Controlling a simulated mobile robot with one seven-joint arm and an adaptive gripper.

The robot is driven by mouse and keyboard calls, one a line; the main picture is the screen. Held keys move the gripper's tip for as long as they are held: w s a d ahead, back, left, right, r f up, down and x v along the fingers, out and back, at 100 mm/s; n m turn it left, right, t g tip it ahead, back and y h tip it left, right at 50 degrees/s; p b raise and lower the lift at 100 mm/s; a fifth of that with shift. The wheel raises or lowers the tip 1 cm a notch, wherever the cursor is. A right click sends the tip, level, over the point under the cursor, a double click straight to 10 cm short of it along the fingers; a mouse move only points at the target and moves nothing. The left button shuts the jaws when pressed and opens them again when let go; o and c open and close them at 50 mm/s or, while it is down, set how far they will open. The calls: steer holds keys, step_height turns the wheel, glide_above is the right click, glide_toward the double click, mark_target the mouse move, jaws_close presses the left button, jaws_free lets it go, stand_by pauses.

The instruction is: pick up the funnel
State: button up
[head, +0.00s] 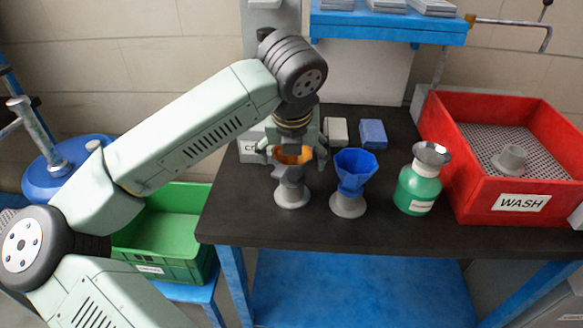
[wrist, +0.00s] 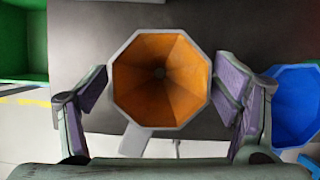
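A funnel with an orange inside and a grey eight-sided rim (head: 293,156) sits on a grey stand (head: 292,194) on the dark bench. It also shows in the wrist view (wrist: 160,75), seen from above with its mouth facing the camera. My gripper (head: 294,163) is above it, pointing down. In the wrist view my gripper (wrist: 165,85) is open, with one finger on each side of the rim. A gap shows at the left finger; the right finger is very close to the rim, and I cannot tell whether it touches.
A blue funnel (head: 355,165) stands on its own grey stand (head: 348,205) close on the right. A green bottle (head: 416,189) with a steel-coloured funnel top stands further right. A red WASH crate (head: 470,207) is at the right, a green crate (head: 175,262) below left.

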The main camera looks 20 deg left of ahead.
steer(key=c, duration=1)
steer(key=shift+o, duration=0.2)
step_height(320, 180, up, 15)
steer(key=shift+p, duration=0.35)
